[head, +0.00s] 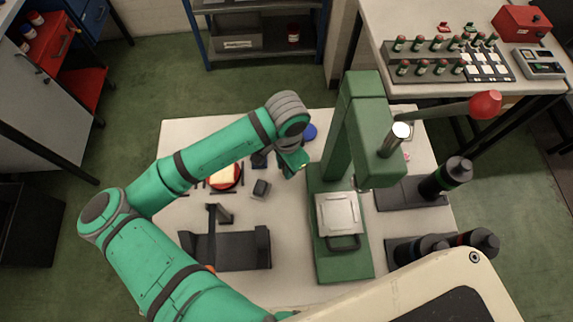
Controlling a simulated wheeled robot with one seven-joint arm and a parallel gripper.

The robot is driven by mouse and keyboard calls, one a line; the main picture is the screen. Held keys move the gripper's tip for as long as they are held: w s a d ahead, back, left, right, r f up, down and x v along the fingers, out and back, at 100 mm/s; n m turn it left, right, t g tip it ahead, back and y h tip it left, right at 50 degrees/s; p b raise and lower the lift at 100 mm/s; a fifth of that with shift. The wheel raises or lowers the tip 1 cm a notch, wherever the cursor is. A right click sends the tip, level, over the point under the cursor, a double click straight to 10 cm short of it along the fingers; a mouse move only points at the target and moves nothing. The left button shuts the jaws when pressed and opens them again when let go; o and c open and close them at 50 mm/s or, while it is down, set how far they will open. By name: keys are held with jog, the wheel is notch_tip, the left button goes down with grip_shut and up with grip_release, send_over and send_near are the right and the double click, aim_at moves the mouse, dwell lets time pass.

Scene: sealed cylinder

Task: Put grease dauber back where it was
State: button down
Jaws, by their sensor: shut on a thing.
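My gripper (295,163) hangs at the end of the green arm, over the white bench, just left of the green press. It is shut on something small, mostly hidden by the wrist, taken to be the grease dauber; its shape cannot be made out. A round red dish (238,184) with a pale yellow filling lies on the bench to the left of my gripper, among small dark stands. A small dark block (261,188) stands between the dish and the press.
The green press (345,255) with its red-knobbed lever (486,104) stands close to my gripper's right. A dark cradle (228,250) sits at the front left. Dark cylinders (445,177) rest on stands at right.

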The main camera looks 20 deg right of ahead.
jog(key=shift+s+d+f, duration=0.1)
jog(key=shift+f, duration=0.15)
jog(key=shift+f, duration=0.15)
jog(key=c, duration=1.6)
grip_release()
jog(key=shift+o, duration=0.2)
jog(key=shift+s+r, duration=0.1)
jog(key=shift+r, duration=0.3)
notch_tip(320, 180, up, 10)
jog(key=shift+r, duration=0.75)
jog(key=shift+w, duration=0.2)
